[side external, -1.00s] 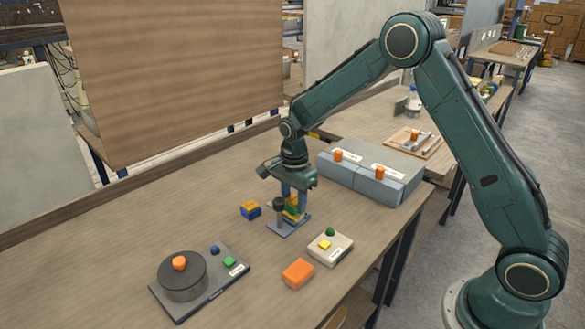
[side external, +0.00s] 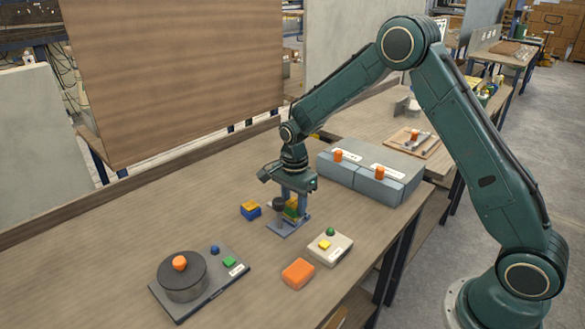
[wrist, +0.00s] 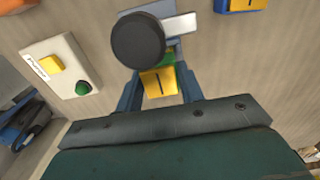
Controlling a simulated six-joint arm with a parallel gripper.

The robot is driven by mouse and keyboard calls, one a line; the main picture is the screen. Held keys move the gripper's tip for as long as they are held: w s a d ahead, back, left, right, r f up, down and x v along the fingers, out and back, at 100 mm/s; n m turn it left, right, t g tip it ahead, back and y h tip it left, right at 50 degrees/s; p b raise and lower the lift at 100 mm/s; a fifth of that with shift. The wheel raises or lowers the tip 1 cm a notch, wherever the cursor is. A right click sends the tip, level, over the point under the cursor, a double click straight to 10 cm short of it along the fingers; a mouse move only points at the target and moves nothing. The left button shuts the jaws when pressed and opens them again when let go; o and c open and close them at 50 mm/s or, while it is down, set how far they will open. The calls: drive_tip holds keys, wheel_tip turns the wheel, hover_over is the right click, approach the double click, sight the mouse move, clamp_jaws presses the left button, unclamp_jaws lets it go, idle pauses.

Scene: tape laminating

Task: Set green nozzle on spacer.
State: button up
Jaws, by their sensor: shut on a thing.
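My gripper (wrist: 162,78) is shut on a piece with a yellow marked face (wrist: 158,84) and a green part (wrist: 168,56), which I take to be the green nozzle. In the side view its green part (side external: 290,214) shows between my fingers, low over a blue-grey plate (side external: 284,231). A post with a dark round knob (side external: 279,202) stands right beside it and hides part of it. In the wrist view the knob (wrist: 138,40) covers much of the plate. I cannot make out the spacer or tell whether the held piece touches anything below.
A blue and yellow block (side external: 250,210) lies left of the plate. A pale box with a yellow button and green knob (side external: 330,248) and an orange block (side external: 298,273) lie in front. A dark cylinder on a base (side external: 182,277) stands front left.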

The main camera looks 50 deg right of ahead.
drive_tip(key=o, duration=1.1)
drive_tip(key=shift+r, duration=6.9)
